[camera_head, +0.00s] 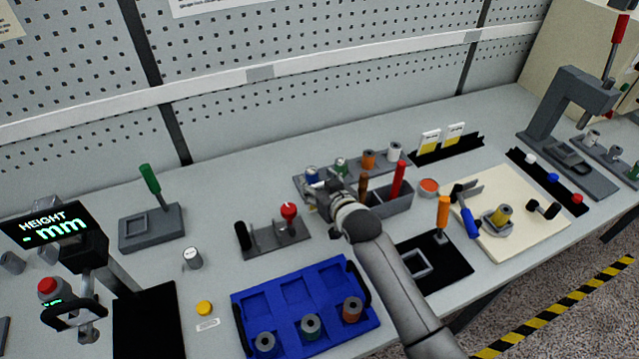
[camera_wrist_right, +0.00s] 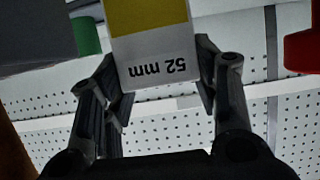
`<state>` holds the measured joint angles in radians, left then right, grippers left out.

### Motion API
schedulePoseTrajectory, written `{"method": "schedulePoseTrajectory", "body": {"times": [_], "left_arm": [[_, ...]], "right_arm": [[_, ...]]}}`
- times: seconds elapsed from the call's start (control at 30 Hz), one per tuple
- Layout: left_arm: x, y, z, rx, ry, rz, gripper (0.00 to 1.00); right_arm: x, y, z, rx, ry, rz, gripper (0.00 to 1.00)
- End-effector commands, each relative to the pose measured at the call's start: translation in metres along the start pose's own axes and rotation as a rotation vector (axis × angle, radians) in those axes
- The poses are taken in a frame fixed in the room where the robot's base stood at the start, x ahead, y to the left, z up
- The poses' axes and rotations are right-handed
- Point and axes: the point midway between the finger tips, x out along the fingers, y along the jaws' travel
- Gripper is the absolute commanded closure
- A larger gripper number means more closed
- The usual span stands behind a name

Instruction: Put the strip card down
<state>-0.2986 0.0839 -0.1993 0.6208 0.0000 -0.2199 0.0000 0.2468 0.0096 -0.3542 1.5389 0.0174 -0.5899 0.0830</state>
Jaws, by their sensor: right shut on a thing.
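The strip card (camera_wrist_right: 152,58) is white with a yellow band and reads "52 mm", upside down in the right wrist view. My right gripper (camera_head: 318,193) is shut on it, with one finger at each side of the card. Two similar white and yellow cards (camera_head: 430,144) (camera_head: 454,133) stand in a black rack (camera_head: 474,146) at the back. My left gripper is not in view.
A grey bin (camera_head: 393,204) with a red-handled tool stands close right of the gripper. A grey stand with a red knob (camera_head: 289,210) is close left. The blue tray (camera_head: 290,292) with several spools lies in front. Bare bench shows around the green-handled fixture (camera_head: 151,226).

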Motion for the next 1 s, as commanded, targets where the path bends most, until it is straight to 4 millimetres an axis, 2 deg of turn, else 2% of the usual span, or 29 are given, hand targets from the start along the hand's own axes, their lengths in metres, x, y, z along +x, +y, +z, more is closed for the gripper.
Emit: {"method": "schedulePoseTrajectory", "body": {"times": [0.1,0.13,0.3,0.73,0.87,1.0], "left_arm": [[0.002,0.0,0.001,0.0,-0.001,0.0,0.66],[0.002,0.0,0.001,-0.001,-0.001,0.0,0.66],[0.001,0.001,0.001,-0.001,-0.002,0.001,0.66],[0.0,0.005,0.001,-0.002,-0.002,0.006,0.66],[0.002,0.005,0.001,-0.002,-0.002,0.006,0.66],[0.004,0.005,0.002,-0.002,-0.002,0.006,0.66]], "right_arm": [[0.001,0.0,0.003,0.0,0.0,0.0,0.63],[0.001,0.0,0.003,0.0,0.0,0.0,0.43],[0.001,0.0,0.003,0.0,0.0,0.0,0.23],[-0.002,0.0,0.0,0.0,-0.001,0.0,0.23],[-0.015,0.0,0.0,0.0,0.001,0.0,0.23],[-0.035,0.0,0.001,0.0,0.0,0.0,0.23]]}}
